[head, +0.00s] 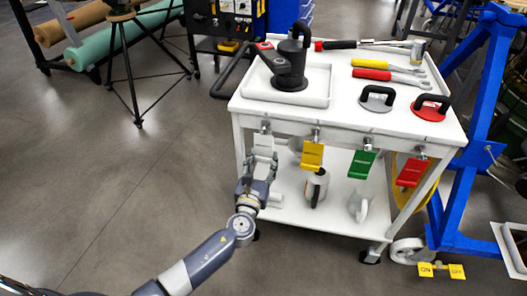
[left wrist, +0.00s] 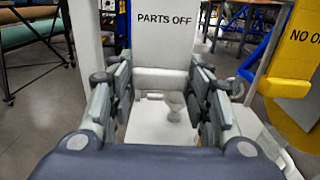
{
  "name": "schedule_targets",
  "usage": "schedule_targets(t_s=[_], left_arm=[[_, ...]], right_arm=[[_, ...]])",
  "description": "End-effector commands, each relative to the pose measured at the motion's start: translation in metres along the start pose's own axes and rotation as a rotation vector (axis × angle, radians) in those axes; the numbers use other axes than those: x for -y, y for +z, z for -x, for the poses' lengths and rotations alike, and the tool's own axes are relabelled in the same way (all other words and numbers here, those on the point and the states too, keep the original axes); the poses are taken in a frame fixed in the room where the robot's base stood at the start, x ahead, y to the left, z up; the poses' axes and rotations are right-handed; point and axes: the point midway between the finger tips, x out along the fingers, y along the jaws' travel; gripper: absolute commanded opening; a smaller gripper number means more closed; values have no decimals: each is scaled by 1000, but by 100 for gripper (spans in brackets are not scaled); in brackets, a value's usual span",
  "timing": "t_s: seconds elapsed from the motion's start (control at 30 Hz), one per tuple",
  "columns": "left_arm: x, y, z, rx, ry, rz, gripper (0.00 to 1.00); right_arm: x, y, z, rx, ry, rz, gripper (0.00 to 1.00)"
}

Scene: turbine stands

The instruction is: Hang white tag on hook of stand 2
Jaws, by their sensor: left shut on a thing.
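The white tag (head: 264,140) hangs at a hook on the front left of the white cart, and I cannot tell whether it is still on that hook. In the left wrist view the tag (left wrist: 166,40) is upright and reads "PARTS OFF". My left gripper (head: 263,161) reaches it from below; its fingers (left wrist: 163,95) are shut on the tag's lower part. My right gripper is not in view. No number marks stand 2; a blue stand frame (head: 470,150) is at the right.
Yellow (head: 312,156), green (head: 361,164) and red (head: 411,173) tags hang along the cart's front edge. The cart top (head: 345,105) holds a tray, suction cups and tools. A tripod (head: 125,60) stands at the far left.

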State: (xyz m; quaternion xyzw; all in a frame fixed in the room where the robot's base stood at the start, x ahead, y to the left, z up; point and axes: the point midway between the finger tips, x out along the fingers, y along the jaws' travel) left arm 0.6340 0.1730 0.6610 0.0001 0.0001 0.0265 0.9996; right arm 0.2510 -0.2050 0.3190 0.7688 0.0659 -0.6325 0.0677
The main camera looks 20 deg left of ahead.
Motion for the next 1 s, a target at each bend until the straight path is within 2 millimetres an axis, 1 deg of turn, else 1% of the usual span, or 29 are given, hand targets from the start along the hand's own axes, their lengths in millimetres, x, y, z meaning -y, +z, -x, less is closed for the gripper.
schedule_targets(t_s=[0.3,0.63,0.87,1.0], left_arm=[[0,0,6,1,0,0,2],[0,0,12,0,0,0,2],[0,0,14,0,0,0,2],[0,0,21,-1,-1,0,2]], right_arm=[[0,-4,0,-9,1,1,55],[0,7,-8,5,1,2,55],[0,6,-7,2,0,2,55],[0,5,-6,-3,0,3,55]])
